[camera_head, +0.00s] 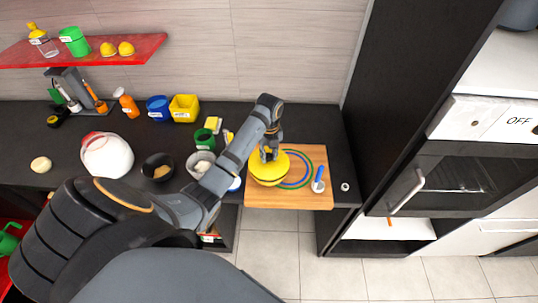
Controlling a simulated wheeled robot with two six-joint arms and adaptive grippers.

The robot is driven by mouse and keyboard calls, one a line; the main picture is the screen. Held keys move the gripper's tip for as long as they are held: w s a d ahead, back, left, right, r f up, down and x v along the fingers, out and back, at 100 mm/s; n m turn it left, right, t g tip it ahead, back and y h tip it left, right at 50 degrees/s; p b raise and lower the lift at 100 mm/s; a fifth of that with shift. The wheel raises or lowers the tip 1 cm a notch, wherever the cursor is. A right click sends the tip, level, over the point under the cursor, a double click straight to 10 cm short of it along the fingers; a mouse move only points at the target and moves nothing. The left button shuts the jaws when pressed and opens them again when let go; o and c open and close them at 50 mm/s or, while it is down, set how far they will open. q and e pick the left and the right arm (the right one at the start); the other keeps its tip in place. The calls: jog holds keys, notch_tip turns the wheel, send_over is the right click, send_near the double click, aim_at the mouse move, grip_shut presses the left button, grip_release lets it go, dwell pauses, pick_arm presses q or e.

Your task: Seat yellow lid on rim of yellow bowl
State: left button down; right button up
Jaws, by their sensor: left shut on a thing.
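The yellow lid (270,164) is a wide, shallow yellow disc above the wooden board. My left gripper (269,155) is shut on it from above, near its middle. The yellow bowl (268,182) shows as a thin yellow edge under the lid, on the left part of the board. The lid covers most of the bowl, and I cannot tell whether the lid touches the rim all round. My right gripper is not in view.
The wooden board (312,200) lies at the counter's right end, with blue and green rings and a blue-handled tool (319,179) right of the bowl. Cups, a white bowl (201,163) and a dark bowl (157,166) stand to the left. An oven cabinet (450,180) is at right.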

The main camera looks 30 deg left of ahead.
pick_arm(q)
jog(key=shift+f+b, duration=0.3)
jog(key=shift+f, duration=0.5)
jog(key=c, duration=1)
grip_release()
jog(key=shift+c, duration=0.2)
jog(key=shift+r, duration=0.1)
